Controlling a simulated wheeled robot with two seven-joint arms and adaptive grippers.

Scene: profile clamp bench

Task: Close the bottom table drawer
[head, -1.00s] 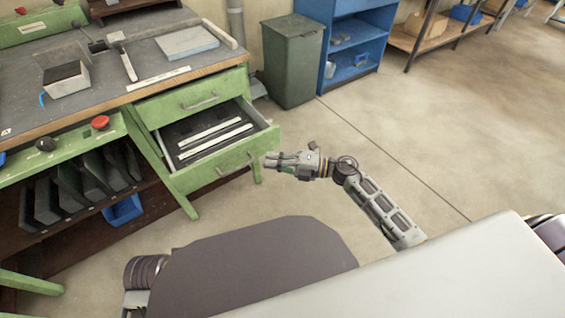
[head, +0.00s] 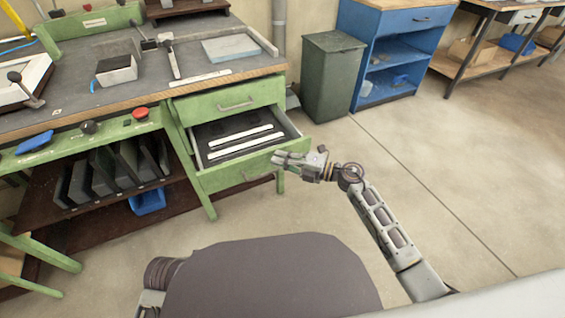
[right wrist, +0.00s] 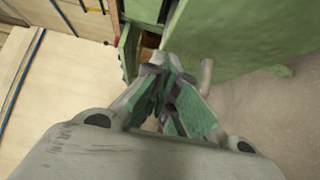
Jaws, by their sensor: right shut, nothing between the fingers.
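The bottom table drawer (head: 240,172) is green and stands pulled out below the shut upper drawer (head: 230,100). Inside it are white strips (head: 240,140) on a dark lining. My right gripper (head: 276,160) is shut and empty, at the right part of the drawer's front; I cannot tell whether it touches. In the right wrist view, the shut fingers (right wrist: 172,85) point at green drawer panels. My left gripper is not in view.
The green workbench (head: 120,95) carries tools and a grey block. A dark green bin (head: 333,80) and a blue shelf cabinet (head: 395,60) stand to the right. The floor (head: 440,160) right of my arm is clear.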

